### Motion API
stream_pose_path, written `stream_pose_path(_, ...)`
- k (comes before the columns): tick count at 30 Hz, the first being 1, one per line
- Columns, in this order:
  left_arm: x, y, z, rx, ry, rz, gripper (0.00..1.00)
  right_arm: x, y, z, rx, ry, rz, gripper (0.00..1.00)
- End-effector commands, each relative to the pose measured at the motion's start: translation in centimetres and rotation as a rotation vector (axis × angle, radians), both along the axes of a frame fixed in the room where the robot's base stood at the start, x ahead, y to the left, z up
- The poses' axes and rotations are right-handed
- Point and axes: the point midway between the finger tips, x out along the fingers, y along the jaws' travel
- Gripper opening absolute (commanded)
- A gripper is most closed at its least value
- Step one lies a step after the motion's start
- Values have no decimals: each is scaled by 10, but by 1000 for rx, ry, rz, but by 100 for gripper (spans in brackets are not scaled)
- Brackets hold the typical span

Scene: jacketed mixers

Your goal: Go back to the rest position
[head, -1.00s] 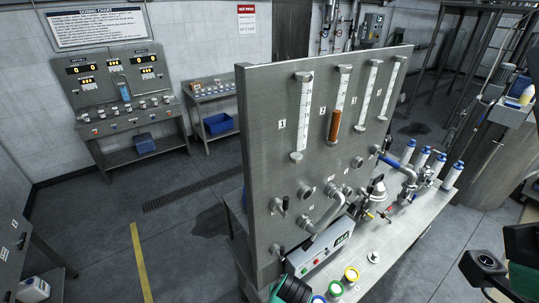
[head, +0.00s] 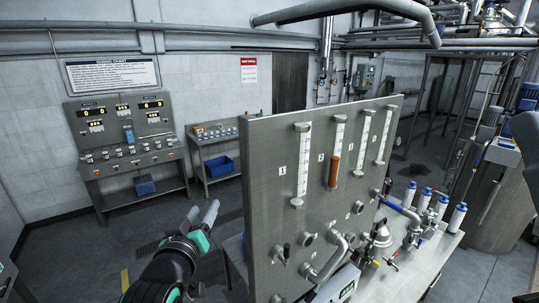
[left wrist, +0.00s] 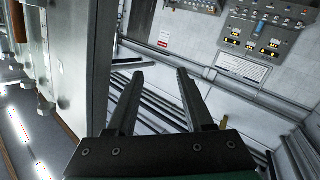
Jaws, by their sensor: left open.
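My left gripper (head: 208,222) is raised in the lower middle of the head view, left of the upright metal panel (head: 262,155). Its two fingers are apart with nothing between them. In the left wrist view the left gripper (left wrist: 155,90) also shows open and empty, with the panel (left wrist: 88,60) close on the left side.
The panel carries several gauge tubes, one with an orange-brown fill (head: 334,170). Behind it a bench (head: 440,235) holds pipes and white-blue cylinders (head: 457,217). A control console (head: 125,135) and a side table (head: 215,140) with a blue bin stand along the back wall. Floor between is clear.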

Motion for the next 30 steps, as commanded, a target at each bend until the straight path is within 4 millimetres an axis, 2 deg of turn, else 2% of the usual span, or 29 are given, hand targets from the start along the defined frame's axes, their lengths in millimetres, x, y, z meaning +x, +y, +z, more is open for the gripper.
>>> stream_pose_path(1,-18,12,41,8,-116,6,52,0,0,0,0,0,0,0)
stream_pose_path(3,-50,23,93,31,-269,13,52,0,0,0,0,0,0,0)
stream_pose_path(5,-84,31,135,56,-402,19,52,0,0,0,0,0,0,0)
stream_pose_path(6,-110,35,160,77,-488,23,52,0,0,0,0,0,0,0)
stream_pose_path(8,-149,36,193,107,-612,29,52,0,0,0,0,0,0,0)
stream_pose_path(9,-176,36,211,129,-689,32,52,0,0,0,0,0,0,0)
stream_pose_path(12,-232,34,243,179,-843,43,52,0,0,0,0,0,0,0)
stream_pose_path(15,-267,32,259,231,-939,60,52,0,0,0,0,0,0,0)
stream_pose_path(16,-272,32,262,255,-953,67,52,0,0,0,0,0,0,0)
stream_pose_path(20,-269,31,261,313,-945,86,52,0,0,0,0,0,0,0)
stream_pose_path(30,-269,31,261,313,-945,86,52,0,0,0,0,0,0,0)
